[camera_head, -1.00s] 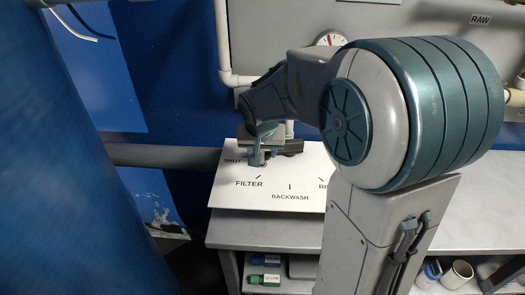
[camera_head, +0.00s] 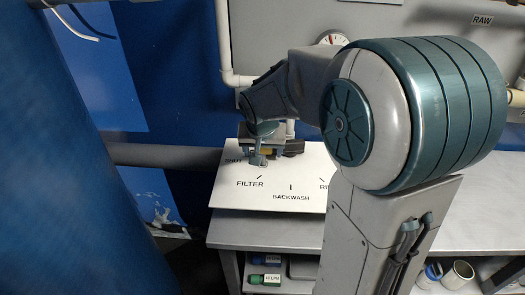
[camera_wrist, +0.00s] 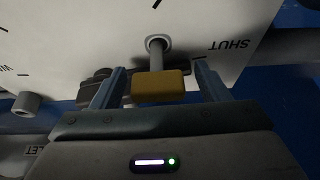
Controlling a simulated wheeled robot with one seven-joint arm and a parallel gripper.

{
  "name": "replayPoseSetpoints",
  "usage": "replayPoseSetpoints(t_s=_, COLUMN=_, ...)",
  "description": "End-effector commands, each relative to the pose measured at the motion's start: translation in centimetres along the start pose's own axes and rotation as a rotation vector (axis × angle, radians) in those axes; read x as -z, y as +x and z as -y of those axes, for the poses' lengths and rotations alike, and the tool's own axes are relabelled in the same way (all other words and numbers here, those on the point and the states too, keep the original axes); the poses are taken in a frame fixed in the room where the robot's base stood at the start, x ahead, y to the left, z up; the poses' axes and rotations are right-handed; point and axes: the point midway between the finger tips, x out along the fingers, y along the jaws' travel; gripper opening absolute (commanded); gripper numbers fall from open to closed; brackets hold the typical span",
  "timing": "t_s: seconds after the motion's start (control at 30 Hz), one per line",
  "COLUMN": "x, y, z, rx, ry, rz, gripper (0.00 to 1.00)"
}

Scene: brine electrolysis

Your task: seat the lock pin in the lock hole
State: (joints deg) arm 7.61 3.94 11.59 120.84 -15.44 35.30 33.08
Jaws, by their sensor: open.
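The lock pin has a yellow block head (camera_wrist: 158,86) and a grey shank. In the wrist view the shank runs into a pale round collar (camera_wrist: 158,43) on the white panel near SHUT. The collar hides the shank's tip and the hole, so I cannot tell the depth. My gripper (camera_wrist: 161,88) is open, with one finger on each side of the yellow head and gaps visible at both sides.
The white panel (camera_head: 225,198) carries the labels SHUT, FILTER and BACKWASH and lies on a grey bench (camera_head: 260,232). A grey cylindrical stub (camera_wrist: 26,103) stands to the left. Pipes run behind the bench.

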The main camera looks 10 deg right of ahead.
Motion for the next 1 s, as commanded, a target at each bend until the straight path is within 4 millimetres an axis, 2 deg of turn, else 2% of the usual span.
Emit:
replayPoseSetpoints(t_s=0.07, x=-0.03, y=0.02, z=0.02, rx=0.0, ry=-0.001, rz=0.0, gripper=0.66)
replayPoseSetpoints(t_s=0.23, x=-0.03, y=0.0, z=0.07, rx=0.0, ry=-0.002, rz=0.0, gripper=0.18)
replayPoseSetpoints(t_s=0.3, x=-0.02, y=-0.02, z=0.09, rx=0.0, ry=-0.003, rz=-0.001, gripper=0.12)
replayPoseSetpoints(t_s=0.5, x=-0.03, y=-0.01, z=0.11, rx=0.002, ry=-0.002, rz=-0.001, gripper=0.12)
replayPoseSetpoints(t_s=0.77, x=-0.02, y=-0.04, z=0.13, rx=0.009, ry=0.0, rz=-0.001, gripper=0.12)
replayPoseSetpoints(t_s=0.8, x=-0.02, y=-0.04, z=0.12, rx=0.009, ry=0.0, rz=-0.001, gripper=0.49)
replayPoseSetpoints(t_s=0.87, x=-0.02, y=-0.04, z=0.12, rx=0.009, ry=0.0, rz=-0.001, gripper=0.65)
replayPoseSetpoints(t_s=0.9, x=-0.02, y=-0.04, z=0.12, rx=0.009, ry=0.0, rz=-0.001, gripper=0.69)
replayPoseSetpoints(t_s=1.0, x=-0.02, y=-0.04, z=0.12, rx=0.009, ry=0.0, rz=-0.001, gripper=0.69)
